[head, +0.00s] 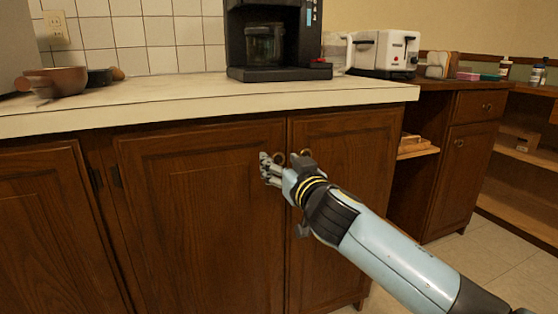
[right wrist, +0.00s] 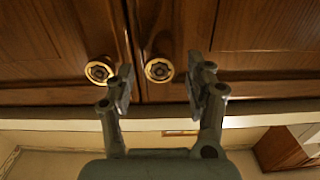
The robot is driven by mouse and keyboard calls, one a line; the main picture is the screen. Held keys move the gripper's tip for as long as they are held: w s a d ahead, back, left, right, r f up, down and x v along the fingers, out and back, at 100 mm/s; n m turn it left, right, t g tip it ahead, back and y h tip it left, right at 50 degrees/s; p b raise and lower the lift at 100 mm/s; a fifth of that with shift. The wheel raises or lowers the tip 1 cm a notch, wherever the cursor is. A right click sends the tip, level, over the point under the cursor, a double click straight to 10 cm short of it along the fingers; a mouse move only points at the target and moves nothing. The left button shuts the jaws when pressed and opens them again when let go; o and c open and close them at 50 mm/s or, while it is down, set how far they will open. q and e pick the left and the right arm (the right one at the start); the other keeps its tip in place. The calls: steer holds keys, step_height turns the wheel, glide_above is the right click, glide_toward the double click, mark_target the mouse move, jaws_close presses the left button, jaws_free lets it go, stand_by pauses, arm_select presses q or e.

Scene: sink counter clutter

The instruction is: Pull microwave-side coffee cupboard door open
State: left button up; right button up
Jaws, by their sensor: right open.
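Two closed brown wooden cupboard doors meet under the counter below the coffee maker: the left door (head: 190,225) and the right door (head: 345,190). Each has a round brass knob near the top of the seam. My right gripper (head: 268,168) is open at the left door's knob, partly hiding it in the head view. In the right wrist view, which looks upside down, one knob (right wrist: 159,70) shows between the fingertips of my gripper (right wrist: 158,82). The other knob (right wrist: 100,71) is just outside the left finger. Contact cannot be told. My left gripper is out of view.
A black coffee maker (head: 268,45) and a white toaster (head: 385,52) stand on the pale counter (head: 170,92). Brown bowls (head: 58,80) sit at left beside the edge of a grey appliance (head: 14,45). Open shelves (head: 515,195) and tiled floor lie to the right.

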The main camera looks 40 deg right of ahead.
steer(key=shift+w+d, duration=0.2)
steer(key=shift+w, duration=0.5)
jaws_close()
